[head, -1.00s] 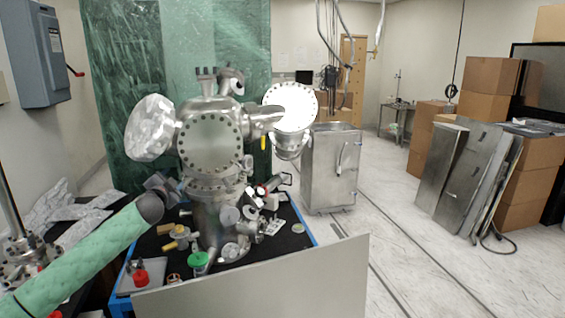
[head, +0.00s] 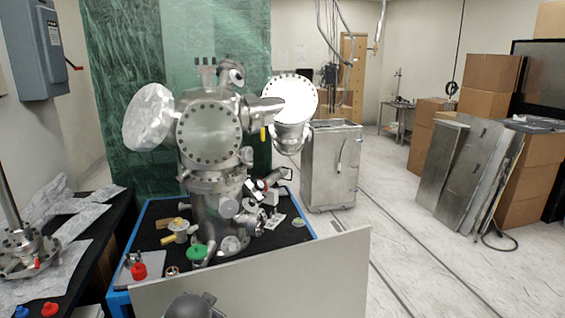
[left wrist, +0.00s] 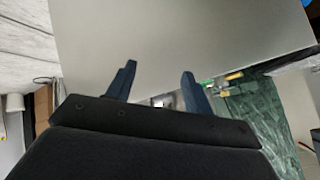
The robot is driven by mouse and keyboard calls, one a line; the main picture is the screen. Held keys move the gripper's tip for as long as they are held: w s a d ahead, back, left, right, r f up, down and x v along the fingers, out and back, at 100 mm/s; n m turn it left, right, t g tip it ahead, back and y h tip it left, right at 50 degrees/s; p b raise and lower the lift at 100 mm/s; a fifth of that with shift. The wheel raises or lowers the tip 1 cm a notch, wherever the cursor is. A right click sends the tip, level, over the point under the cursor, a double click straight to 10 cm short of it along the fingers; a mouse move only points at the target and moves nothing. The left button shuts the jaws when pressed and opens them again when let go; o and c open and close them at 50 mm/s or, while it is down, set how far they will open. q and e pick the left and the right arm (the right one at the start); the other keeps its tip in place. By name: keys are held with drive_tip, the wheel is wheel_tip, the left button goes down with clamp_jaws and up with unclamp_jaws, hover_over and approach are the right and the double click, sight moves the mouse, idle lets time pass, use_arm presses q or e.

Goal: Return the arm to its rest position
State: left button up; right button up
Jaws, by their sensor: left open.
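My left gripper (left wrist: 159,69) shows in the left wrist view with two dark fingers spread apart and nothing between them. A flat grey panel (left wrist: 180,35) fills much of that view beyond the fingertips. In the head view, a dark grey rounded part, which looks like the end of my left arm, shows at the bottom edge in front of the same panel (head: 300,275). Its fingers cannot be made out there. The steel vacuum chamber (head: 212,130) stands upright on the blue-edged table (head: 120,295), behind the panel and apart from the arm. My right gripper is not in view.
Small parts, including a red-capped piece (head: 138,271) and a green-capped piece (head: 197,251), lie around the chamber. A dark bench (head: 100,225) is at the left. A metal cabinet (head: 330,165) and cardboard boxes (head: 490,75) stand farther back. The floor at right is open.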

use_arm(q)
drive_tip(key=s+d+f+n+g+b, duration=0.1)
drive_tip(key=s+f+g, duration=0.1)
drive_tip(key=s+f, duration=0.6)
drive_tip(key=s+d+f+n+g+h+b, duration=0.1)
drive_tip(key=s+d+f+g, duration=0.1)
drive_tip(key=s+f, duration=0.6)
drive_tip(key=s+d+f+n+g+h+b, duration=0.1)
drive_tip(key=s+f, duration=0.7)
drive_tip(key=s, duration=1)
drive_tip(key=shift+d+f+g+b, duration=0.3)
drive_tip(key=shift+d+f+g, duration=0.1)
drive_tip(key=shift+d+g, duration=0.4)
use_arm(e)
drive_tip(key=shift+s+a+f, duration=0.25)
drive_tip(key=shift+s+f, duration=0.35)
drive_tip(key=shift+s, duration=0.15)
use_arm(q)
drive_tip(key=shift+s, duration=0.15)
